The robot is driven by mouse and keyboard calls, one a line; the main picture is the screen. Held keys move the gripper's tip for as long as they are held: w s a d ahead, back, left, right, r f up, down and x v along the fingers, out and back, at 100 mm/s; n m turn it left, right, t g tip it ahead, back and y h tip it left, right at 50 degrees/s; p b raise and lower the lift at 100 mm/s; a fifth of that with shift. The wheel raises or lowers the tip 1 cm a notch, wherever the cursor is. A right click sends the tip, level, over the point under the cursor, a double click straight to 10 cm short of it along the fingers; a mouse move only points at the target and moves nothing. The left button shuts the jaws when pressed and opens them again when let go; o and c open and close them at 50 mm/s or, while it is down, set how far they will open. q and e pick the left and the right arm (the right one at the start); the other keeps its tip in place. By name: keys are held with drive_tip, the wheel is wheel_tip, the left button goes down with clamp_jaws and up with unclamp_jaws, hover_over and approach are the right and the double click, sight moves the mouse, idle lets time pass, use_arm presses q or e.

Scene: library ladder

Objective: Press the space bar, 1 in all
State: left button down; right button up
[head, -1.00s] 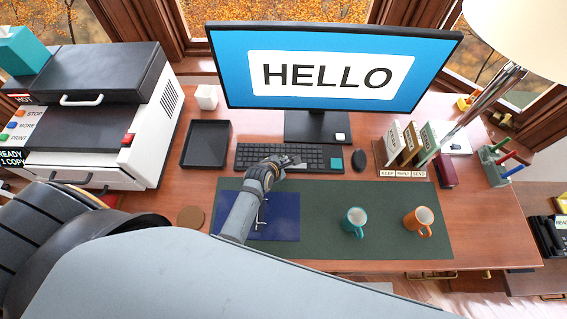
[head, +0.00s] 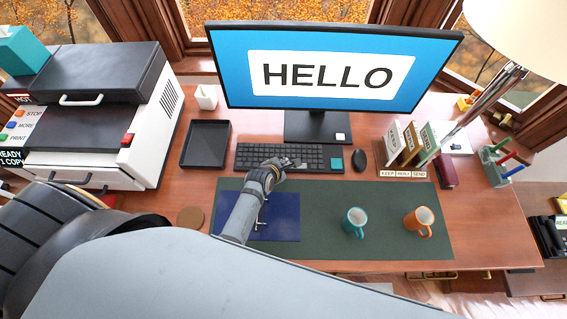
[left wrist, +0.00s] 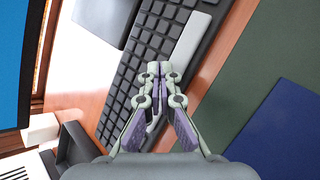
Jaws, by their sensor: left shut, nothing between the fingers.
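A black keyboard (head: 250,156) lies on the desk below the monitor, with one teal key at its right end. In the left wrist view the space bar (left wrist: 192,38) is a long pale grey key along the keyboard's near edge. My left gripper (head: 293,162) is shut and empty over the front middle of the keyboard. In the left wrist view its fingertips (left wrist: 160,68) are beside the near end of the space bar. I cannot tell whether they touch it. The gripper hides part of the front key row in the head view. My right gripper is not in view.
A monitor (head: 330,105) reading HELLO stands behind the keyboard. A mouse (head: 359,159) and small card holders are to its right. A black tray (head: 205,160) is left. A teal mug (head: 354,222) and an orange mug (head: 418,220) stand on the green mat (head: 320,235).

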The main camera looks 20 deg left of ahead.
use_arm(q)
drive_tip(key=shift+f, duration=0.35)
drive_tip(key=shift+r, duration=0.1)
idle(0.5)
drive_tip(key=shift+r+p, duration=0.75)
drive_tip(key=shift+p, duration=0.1)
wheel_tip(320, 180, up, 5)
drive_tip(key=p, duration=0.5)
drive_tip(key=shift+r+p, duration=0.1)
drive_tip(key=shift+p, duration=0.25)
drive_tip(key=shift+f, duration=0.2)
